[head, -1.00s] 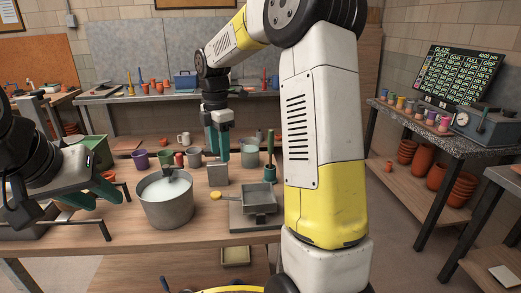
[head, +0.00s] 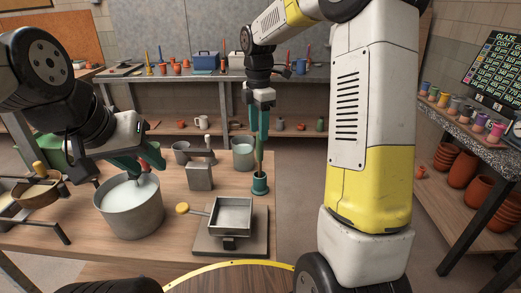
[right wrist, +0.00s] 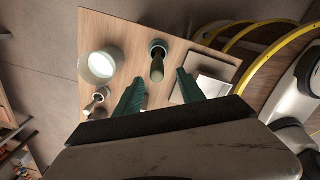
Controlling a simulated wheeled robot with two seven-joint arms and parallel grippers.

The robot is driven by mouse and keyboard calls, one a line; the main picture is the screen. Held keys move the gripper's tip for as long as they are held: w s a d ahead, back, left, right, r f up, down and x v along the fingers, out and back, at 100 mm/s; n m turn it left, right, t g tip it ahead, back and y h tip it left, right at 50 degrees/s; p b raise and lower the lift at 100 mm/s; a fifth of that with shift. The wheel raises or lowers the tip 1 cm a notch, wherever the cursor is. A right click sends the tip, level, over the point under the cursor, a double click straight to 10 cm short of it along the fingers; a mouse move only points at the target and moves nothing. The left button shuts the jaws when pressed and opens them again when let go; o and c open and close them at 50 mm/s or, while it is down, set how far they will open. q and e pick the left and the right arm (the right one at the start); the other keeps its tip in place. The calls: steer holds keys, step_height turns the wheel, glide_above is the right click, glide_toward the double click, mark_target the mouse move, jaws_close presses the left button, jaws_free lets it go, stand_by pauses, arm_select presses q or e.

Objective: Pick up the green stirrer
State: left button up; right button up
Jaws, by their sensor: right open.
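The green stirrer (head: 258,161) stands upright in a teal-green holder (head: 259,184) on the wooden table. In the right wrist view the stirrer (right wrist: 157,71) shows end-on at its holder (right wrist: 158,46). My right gripper (head: 259,122) points down above the holder, with the stirrer's upper part between or just below its fingers. In the right wrist view its two teal fingers (right wrist: 160,93) are wide apart, with the stirrer ahead of the gap and no finger touching it.
A grey pot of white liquid (head: 131,211) stands left of the holder. A scale with a square pan (head: 231,239) is in front. A metal block (head: 199,178) and a grey cup (head: 243,151) stand close by. Bare table lies right of the holder.

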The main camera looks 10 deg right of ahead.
mark_target(259, 160)
steer(key=f, duration=0.7)
steer(key=shift+w+d+f, duration=0.15)
steer(key=shift+w+f, duration=0.05)
jaws_close()
